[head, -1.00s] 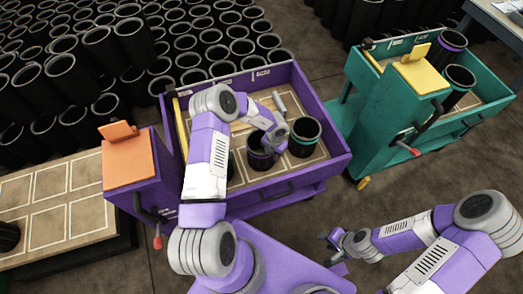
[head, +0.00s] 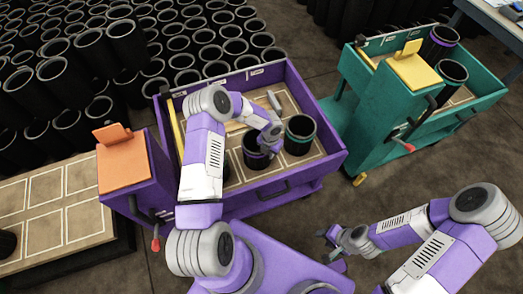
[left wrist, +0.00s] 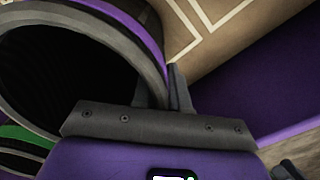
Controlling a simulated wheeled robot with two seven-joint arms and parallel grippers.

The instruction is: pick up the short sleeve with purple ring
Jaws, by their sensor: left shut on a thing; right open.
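The short black sleeve with a purple ring (head: 252,160) stands in the purple cart, partly hidden by my left gripper. My left gripper (head: 268,146) is shut on its rim on the right side. In the left wrist view the sleeve's dark opening and purple ring (left wrist: 150,35) fill the upper left, with the fingers (left wrist: 165,92) at its wall. Whether its base touches the cart floor I cannot tell. My right gripper (head: 330,240) is open and empty, outside the cart at the lower right.
A sleeve with a teal ring (head: 299,134) stands just right of the held one. Another dark sleeve (head: 226,165) is mostly hidden behind my left arm. The purple cart's walls (head: 322,115) surround them. A teal cart (head: 375,110) holds more sleeves, one purple-ringed (head: 441,42).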

